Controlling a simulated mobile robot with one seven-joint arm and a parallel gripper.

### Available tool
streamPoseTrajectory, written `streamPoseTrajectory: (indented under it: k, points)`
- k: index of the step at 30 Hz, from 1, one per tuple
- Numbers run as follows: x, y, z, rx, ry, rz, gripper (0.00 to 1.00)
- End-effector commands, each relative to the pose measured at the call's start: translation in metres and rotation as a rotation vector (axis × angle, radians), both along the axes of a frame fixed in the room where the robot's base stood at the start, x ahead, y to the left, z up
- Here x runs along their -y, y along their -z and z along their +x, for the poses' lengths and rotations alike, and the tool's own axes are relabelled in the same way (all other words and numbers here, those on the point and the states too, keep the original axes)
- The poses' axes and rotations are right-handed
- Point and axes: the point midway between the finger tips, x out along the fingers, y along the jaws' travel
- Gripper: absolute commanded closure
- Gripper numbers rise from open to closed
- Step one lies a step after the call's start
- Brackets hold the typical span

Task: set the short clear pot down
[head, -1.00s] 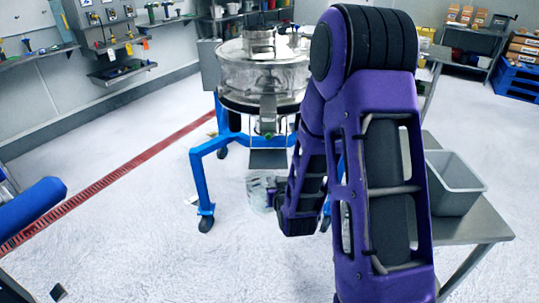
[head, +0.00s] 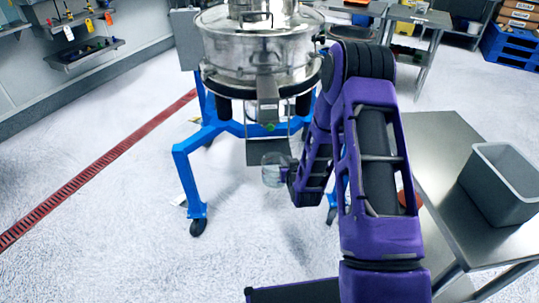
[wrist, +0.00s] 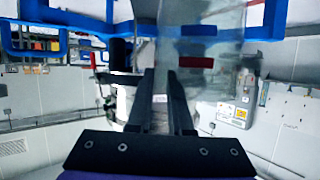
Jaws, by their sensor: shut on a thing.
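The short clear pot (head: 273,176) is held out in front of the sifter's frame in the head view. It is see-through and looks upright. My gripper (head: 288,174) is shut on its right side, partly hidden by my arm. In the wrist view the clear wall of the pot (wrist: 215,65) fills the upper middle, against the fingers of my gripper (wrist: 168,85). The steel sifter (head: 262,50) stands behind, with its spout (head: 267,100) above a small dark plate (head: 254,153). The pot overlaps the plate's lower edge in the picture; I cannot tell whether they touch.
A blue wheeled frame (head: 187,175) carries the sifter. A steel table (head: 440,150) stands to the right with a grey bin (head: 500,185) on it. A reddish-orange object (head: 408,198) shows beside my arm. Open floor lies to the left and in front.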

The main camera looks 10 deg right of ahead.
Motion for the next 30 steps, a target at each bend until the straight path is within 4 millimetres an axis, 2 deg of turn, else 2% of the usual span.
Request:
streamPoseTrajectory:
  k: [1, 3, 6, 9, 14, 24, 30]
  points:
    - [0.004, 0.029, 0.014, -0.001, -0.003, 0.000, 1.00]
    - [0.008, 0.048, 0.031, -0.001, -0.012, -0.001, 1.00]
    - [0.013, 0.067, 0.049, 0.000, -0.021, -0.006, 1.00]
    - [0.017, 0.076, 0.060, -0.001, -0.026, -0.011, 1.00]
    - [0.016, 0.079, 0.084, 0.001, -0.030, -0.014, 1.00]
    - [0.011, 0.080, 0.163, 0.001, -0.029, -0.013, 1.00]
    - [0.008, 0.080, 0.198, 0.000, -0.029, -0.013, 1.00]
